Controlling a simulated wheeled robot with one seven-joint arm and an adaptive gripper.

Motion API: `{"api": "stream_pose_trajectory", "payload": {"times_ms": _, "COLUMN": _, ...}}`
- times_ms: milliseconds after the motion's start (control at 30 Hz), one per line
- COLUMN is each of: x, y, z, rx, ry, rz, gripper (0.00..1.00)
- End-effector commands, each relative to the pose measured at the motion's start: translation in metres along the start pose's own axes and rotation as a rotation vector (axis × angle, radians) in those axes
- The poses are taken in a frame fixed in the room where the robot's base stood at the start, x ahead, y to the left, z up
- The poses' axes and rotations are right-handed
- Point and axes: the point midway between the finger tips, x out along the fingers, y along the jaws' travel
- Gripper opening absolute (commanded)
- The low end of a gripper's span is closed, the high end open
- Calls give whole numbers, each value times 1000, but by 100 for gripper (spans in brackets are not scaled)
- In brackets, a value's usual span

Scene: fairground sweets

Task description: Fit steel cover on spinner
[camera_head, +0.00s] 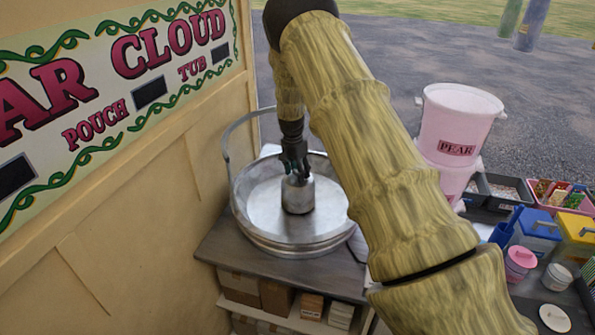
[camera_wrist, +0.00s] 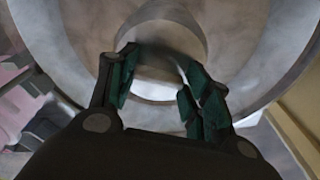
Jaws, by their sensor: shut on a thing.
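The steel cover (camera_head: 298,194) is a small silvery cylinder with a narrower top, upright at the middle of the wide metal bowl (camera_head: 262,205). My gripper (camera_head: 294,174) points down from above and is shut on the top of the cover. In the wrist view the green-padded fingers of my gripper (camera_wrist: 156,92) stand on either side of the cover (camera_wrist: 165,40), with the bowl (camera_wrist: 60,25) around it. The spinner is not visible; the cover hides the bowl's centre. I cannot tell whether the cover's lower edge touches the bowl floor.
The bowl stands on a grey counter (camera_head: 222,246) above a shelf of boxes, beside a cream wall with a sign (camera_head: 120,75). A curved metal rail rises at the bowl's back left. Pink buckets (camera_head: 458,120), trays and tubs crowd the right side.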

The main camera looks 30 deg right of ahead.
Motion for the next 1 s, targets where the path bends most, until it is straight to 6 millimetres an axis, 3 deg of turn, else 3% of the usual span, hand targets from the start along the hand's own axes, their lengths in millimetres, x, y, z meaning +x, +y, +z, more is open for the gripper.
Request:
{"api": "stream_pose_trajectory", "payload": {"times_ms": 800, "x": 4, "y": 0, "z": 1, "rx": 0, "ry": 0, "rz": -1, "gripper": 0}}
{"api": "stream_pose_trajectory", "payload": {"times_ms": 833, "x": 4, "y": 0, "z": 1, "rx": 0, "ry": 0, "rz": -1, "gripper": 51}}
{"api": "stream_pose_trajectory", "payload": {"times_ms": 967, "x": 4, "y": 0, "z": 1, "rx": 0, "ry": 0, "rz": -1, "gripper": 74}}
{"api": "stream_pose_trajectory", "payload": {"times_ms": 1000, "x": 4, "y": 0, "z": 1, "rx": 0, "ry": 0, "rz": -1, "gripper": 74}}
